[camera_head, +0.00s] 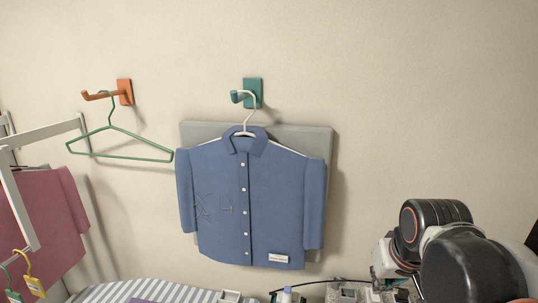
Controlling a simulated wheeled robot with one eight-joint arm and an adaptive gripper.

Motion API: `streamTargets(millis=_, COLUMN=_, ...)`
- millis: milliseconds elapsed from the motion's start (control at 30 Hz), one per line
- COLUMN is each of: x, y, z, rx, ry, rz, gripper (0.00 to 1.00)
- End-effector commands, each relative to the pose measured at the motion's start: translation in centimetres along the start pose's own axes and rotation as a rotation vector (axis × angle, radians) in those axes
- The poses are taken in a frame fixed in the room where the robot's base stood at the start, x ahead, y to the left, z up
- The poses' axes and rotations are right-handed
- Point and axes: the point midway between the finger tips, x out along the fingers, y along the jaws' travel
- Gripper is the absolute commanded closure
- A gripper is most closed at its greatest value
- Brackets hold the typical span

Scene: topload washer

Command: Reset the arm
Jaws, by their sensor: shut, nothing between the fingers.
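My arm shows at the lower right of the head view, with dark rounded joints and pale links, folded close to the picture's bottom edge. I cannot make out my gripper's fingers in this view. The arm is apart from the wall and to the right of the hanging shirt.
A blue shirt (217,200) hangs on a teal wall hook (253,91) before a grey panel (318,141). A green hanger (125,157) hangs on an orange hook (125,92). A red cloth (47,215) hangs by a white rack (45,134) at left. Striped fabric (150,290) lies below.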

Motion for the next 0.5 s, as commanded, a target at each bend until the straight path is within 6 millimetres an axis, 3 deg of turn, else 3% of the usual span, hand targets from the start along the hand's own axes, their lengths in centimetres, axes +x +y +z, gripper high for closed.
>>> streamTargets(millis=300, x=-0.8, y=-1.8, z=6.7, rx=-0.041, ry=0.095, rz=-0.024, gripper=1.00)
streamTargets(millis=500, x=-0.8, y=-2.3, z=9.2, rx=-0.057, ry=0.137, rz=-0.034, gripper=1.00)
